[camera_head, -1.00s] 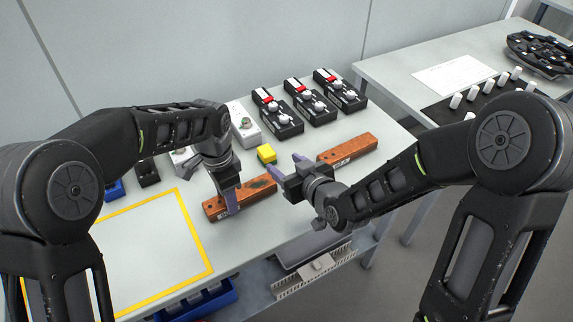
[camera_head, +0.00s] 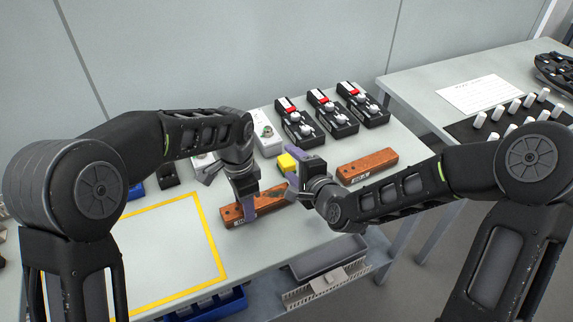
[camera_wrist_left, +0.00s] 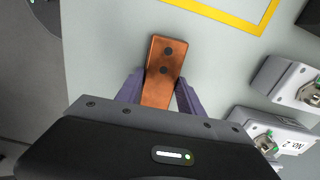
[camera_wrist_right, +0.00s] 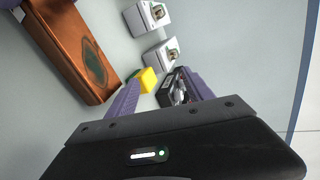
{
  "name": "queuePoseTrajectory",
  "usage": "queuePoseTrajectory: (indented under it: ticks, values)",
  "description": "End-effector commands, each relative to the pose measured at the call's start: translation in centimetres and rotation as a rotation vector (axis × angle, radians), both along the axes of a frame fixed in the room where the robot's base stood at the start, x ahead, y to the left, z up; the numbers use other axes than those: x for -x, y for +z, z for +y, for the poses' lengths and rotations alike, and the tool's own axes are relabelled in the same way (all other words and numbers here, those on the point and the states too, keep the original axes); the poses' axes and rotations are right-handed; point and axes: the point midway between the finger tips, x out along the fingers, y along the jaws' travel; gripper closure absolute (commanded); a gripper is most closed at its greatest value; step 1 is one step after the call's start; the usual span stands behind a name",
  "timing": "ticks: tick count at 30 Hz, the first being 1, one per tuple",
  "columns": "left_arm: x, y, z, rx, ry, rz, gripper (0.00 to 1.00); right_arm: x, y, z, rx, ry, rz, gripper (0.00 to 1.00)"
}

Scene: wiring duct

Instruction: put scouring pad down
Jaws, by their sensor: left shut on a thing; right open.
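A small yellow block (camera_head: 286,163), which may be the scouring pad, sits on the table between the two brown bars. It also shows in the right wrist view (camera_wrist_right: 149,80), beside the left fingertip. My right gripper (camera_head: 292,165) is open and empty right at this block; I cannot tell whether a finger touches it. My left gripper (camera_head: 246,205) is shut on the near brown bar (camera_head: 273,194), across its left part; the bar lies on the table. In the right wrist view, this bar (camera_wrist_right: 66,45) has a dark green oval patch.
A second brown bar (camera_head: 367,166) lies to the right. Several black devices (camera_head: 333,118) with red labels and a white device (camera_head: 268,139) stand behind. A yellow outlined area (camera_head: 150,250) on the left is bare. A grey tray (camera_head: 328,258) sits below the table's front edge.

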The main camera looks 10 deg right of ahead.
Motion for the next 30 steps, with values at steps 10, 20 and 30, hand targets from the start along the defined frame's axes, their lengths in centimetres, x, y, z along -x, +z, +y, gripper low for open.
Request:
queuePoseTrajectory:
  ticks: [10,20,30]
  values:
    - [0.0,0.0,0.0,0.000,0.000,0.000,1.00,0.3,-1.1,-1.4,-0.954,-0.383,0.342,0.40]
    - [0.0,0.0,0.0,0.000,0.000,0.000,1.00,1.6,-1.9,-1.9,-1.251,-0.517,0.470,0.40]
    - [0.0,0.0,0.0,0.000,0.000,0.000,1.00,1.2,-2.0,-1.7,-1.249,-0.514,0.470,0.40]
